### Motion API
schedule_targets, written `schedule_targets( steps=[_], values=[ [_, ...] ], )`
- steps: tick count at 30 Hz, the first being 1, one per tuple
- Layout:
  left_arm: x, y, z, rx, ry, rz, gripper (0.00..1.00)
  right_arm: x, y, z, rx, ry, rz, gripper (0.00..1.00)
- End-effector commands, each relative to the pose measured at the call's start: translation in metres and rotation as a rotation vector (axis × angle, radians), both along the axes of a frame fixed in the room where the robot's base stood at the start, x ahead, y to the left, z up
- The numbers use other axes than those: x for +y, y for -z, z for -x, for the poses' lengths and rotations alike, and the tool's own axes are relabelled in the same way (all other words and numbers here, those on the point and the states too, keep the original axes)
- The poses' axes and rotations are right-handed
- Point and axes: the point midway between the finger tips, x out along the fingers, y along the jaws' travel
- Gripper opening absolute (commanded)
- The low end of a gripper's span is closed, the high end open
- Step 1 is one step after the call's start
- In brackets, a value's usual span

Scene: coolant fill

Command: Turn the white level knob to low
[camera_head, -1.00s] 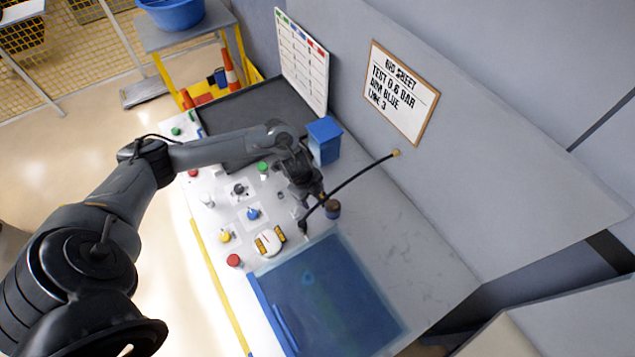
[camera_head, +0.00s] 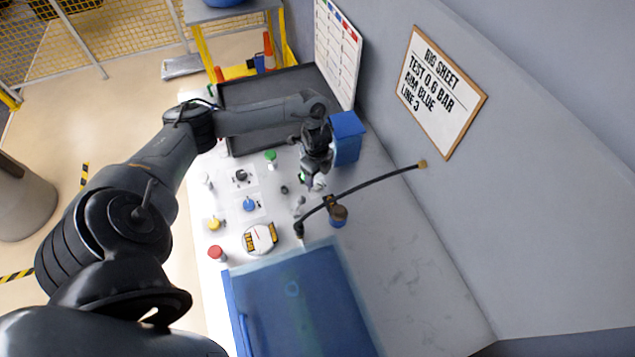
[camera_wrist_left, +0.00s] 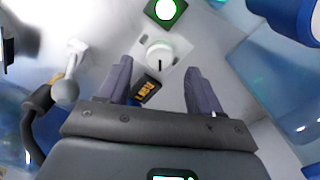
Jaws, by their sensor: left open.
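The white level knob (camera_wrist_left: 160,56) shows in the left wrist view, with a dark pointer mark on its face toward the gripper. It sits on a pale square plate, with a small black and yellow label (camera_wrist_left: 146,88) below it. My left gripper (camera_wrist_left: 159,68) is open, with one finger to either side of the knob in that view. I cannot tell how far above the knob the fingertips are. In the head view the left gripper (camera_head: 314,178) is over the panel near the blue box, and it largely hides that spot. My right gripper is not in view.
A lit green button (camera_wrist_left: 165,9) is just beyond the knob. A blue box (camera_head: 347,138) stands behind the gripper. A gauge (camera_head: 260,238) and several coloured knobs lie to the left.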

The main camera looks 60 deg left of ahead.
Motion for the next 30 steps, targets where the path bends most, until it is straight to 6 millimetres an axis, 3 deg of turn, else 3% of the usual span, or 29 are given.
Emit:
schedule_targets(
  steps=[9, 21, 23, 30],
  values=[
    [0.0, 0.037, 0.001, 0.001, -0.001, -0.001, 0.65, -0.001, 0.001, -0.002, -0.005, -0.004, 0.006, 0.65],
    [0.0, 0.042, 0.0, -0.001, 0.001, -0.001, 0.65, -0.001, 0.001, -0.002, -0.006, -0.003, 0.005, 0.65],
    [0.0, 0.042, 0.0, -0.001, 0.001, -0.001, 0.59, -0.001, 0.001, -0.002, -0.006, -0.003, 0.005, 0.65],
    [0.0, 0.042, 0.0, 0.0, 0.001, -0.001, 0.22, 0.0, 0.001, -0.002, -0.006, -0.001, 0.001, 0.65]
  ],
)
